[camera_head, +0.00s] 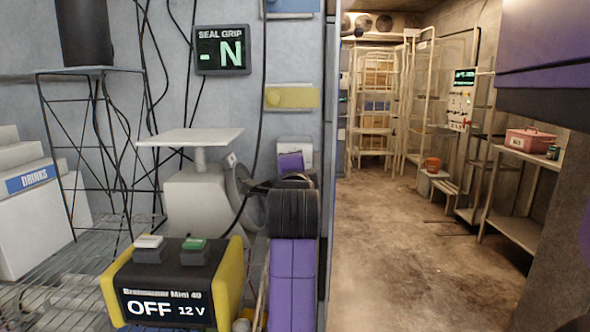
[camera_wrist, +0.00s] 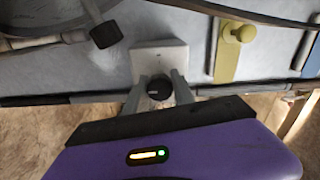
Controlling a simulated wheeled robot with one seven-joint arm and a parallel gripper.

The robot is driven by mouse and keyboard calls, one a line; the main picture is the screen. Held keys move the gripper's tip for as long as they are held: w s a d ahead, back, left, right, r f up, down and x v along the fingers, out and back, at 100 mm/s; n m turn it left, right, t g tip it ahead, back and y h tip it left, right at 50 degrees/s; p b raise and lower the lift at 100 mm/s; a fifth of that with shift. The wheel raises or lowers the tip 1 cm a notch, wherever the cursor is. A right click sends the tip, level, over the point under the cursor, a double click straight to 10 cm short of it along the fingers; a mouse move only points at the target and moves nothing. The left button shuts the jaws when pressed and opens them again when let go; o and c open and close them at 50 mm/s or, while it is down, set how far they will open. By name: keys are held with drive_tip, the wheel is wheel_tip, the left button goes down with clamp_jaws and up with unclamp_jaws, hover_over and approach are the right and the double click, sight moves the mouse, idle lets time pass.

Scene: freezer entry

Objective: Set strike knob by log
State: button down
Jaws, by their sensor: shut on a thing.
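In the wrist view my gripper (camera_wrist: 158,98) has its two grey fingers on either side of a black round knob (camera_wrist: 159,88) and is shut on it. The knob sits in front of a white plate (camera_wrist: 160,56) on the grey wall. In the head view the white housing (camera_head: 308,150) shows behind my purple and black arm, and the knob is hidden there. A wall display (camera_head: 221,50) reads "SEAL GRIP" and "- N". I cannot make out a log in either view.
A yellow plate with a round knob (camera_wrist: 234,38) is beside the white plate. A black and yellow power unit (camera_head: 170,285) reads "OFF 12 V". A grey machine with a flat top (camera_head: 190,138) stands left of my arm. The freezer room's floor (camera_head: 400,270) is open at right.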

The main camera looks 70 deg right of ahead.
drive_tip(key=shift+f, duration=0.1)
drive_tip(key=c, duration=1.1)
unclamp_jaws()
drive_tip(key=shift+o, duration=0.2)
drive_tip(key=shift+a, duration=0.1)
drive_tip(key=v, duration=0.7)
drive_tip(key=shift+a, duration=0.3)
drive_tip(key=shift+s, duration=0.15)
